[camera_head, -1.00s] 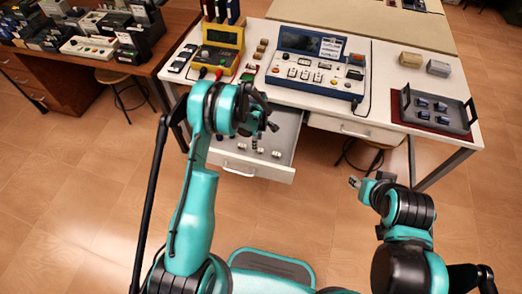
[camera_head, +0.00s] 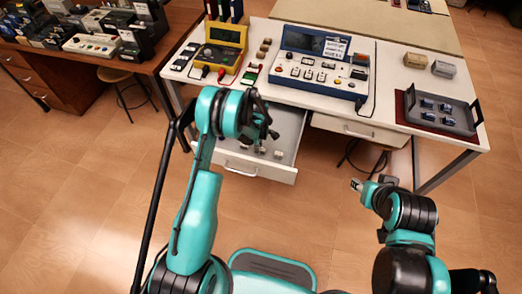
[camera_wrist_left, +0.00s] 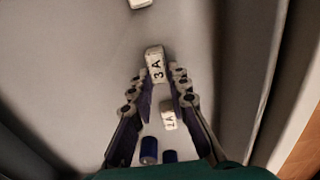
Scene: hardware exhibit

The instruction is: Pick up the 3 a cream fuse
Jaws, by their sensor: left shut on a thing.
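A cream fuse marked "3A" (camera_wrist_left: 155,64) sits between the fingertips of my left gripper (camera_wrist_left: 161,76) in the left wrist view. The fingers are shut on it, inside the open drawer (camera_head: 262,174). In the head view my left gripper (camera_head: 262,148) reaches down into the drawer, and its own arm hides much of the fuse area. A second small cream fuse (camera_wrist_left: 169,116) with a partly readable mark lies between the fingers, nearer the palm. My right gripper (camera_head: 357,184) hangs over the floor, away from the desk, too small to judge its jaws.
Two blue cylinders (camera_wrist_left: 148,150) lie near the palm in the left wrist view, and another cream piece (camera_wrist_left: 138,3) lies at its top edge. The drawer walls are close around the gripper. On the desk are a blue test console (camera_head: 322,66), a yellow meter (camera_head: 220,46) and a grey tray (camera_head: 440,112).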

